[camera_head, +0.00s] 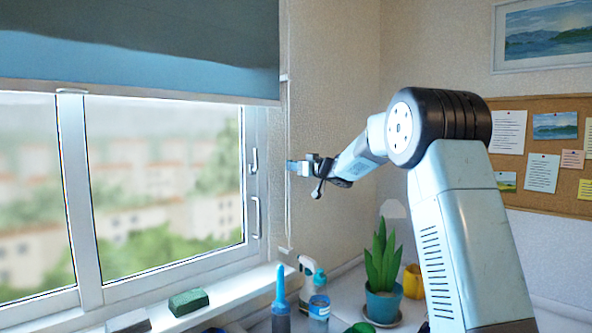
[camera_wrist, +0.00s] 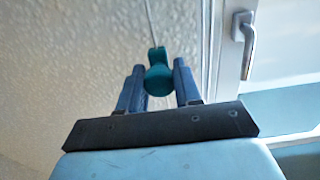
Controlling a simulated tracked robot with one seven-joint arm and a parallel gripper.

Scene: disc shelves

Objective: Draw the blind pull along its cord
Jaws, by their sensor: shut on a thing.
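The blind pull (camera_wrist: 158,78) is a small teal knob in the wrist view, hanging on a thin pale cord (camera_wrist: 150,25) that runs up from it. My gripper (camera_wrist: 158,72) is shut on the pull, one dark blue finger on each side of it. In the head view my gripper (camera_head: 292,166) is at the wall strip right of the window, in front of the cord (camera_head: 288,215). The pull cannot be made out there. The blind (camera_head: 150,72), dark above and blue below, covers the top part of the window.
Window handles (camera_head: 255,215) are just left of my gripper; one shows in the wrist view (camera_wrist: 244,40). Below are a spray bottle (camera_head: 307,275), a blue bottle (camera_head: 281,300), a jar (camera_head: 319,312) and a potted plant (camera_head: 383,270). A green sponge (camera_head: 188,302) lies on the sill.

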